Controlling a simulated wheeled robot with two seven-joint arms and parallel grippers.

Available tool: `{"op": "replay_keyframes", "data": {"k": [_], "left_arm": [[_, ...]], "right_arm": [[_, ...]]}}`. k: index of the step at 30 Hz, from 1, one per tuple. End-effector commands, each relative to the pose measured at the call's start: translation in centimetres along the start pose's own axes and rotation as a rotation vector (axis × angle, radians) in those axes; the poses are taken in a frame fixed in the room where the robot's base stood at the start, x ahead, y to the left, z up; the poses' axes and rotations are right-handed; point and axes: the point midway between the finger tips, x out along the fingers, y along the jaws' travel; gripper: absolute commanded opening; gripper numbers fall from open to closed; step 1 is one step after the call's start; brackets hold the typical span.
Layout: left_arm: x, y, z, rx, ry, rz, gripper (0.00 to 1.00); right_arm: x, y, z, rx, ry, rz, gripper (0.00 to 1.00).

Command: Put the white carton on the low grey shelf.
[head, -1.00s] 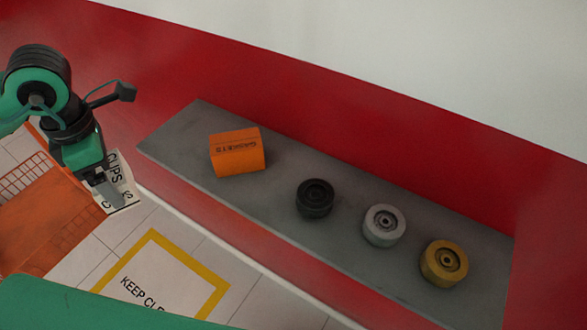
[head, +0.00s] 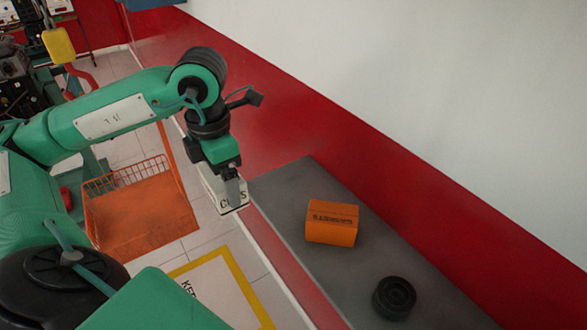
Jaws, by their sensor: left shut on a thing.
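The white carton (head: 214,188), with dark lettering on its side, hangs in my left gripper (head: 233,190). The gripper points down and is shut on it; the fingers and wrist hide part of the carton. The low grey shelf (head: 288,190) runs along the red and white wall from the middle to the lower right. My right gripper is not in view.
An orange box (head: 332,223) and a black wheel-like part (head: 394,297) stand on the shelf. The shelf's far left end is bare. An orange wire basket (head: 140,212) is on the tiled floor at left, near a yellow-framed floor sign (head: 235,285).

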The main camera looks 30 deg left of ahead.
Motion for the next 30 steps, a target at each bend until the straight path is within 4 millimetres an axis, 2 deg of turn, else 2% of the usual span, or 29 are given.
{"op": "replay_keyframes", "data": {"k": [1,11,23,30], "left_arm": [[-0.4,-0.2,0.8,0.004,-0.002,-0.004,0.54],[-0.5,-0.2,6.5,0.003,-0.001,-0.004,0.54],[-0.6,-0.2,14.8,0.001,0.001,-0.002,0.54],[2.5,-0.1,14.9,0.0,0.002,0.001,0.54]], "right_arm": [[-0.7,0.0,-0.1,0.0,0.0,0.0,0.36],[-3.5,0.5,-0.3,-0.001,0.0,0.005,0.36],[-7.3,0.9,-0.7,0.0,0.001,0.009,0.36],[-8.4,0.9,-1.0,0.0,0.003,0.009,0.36]]}}
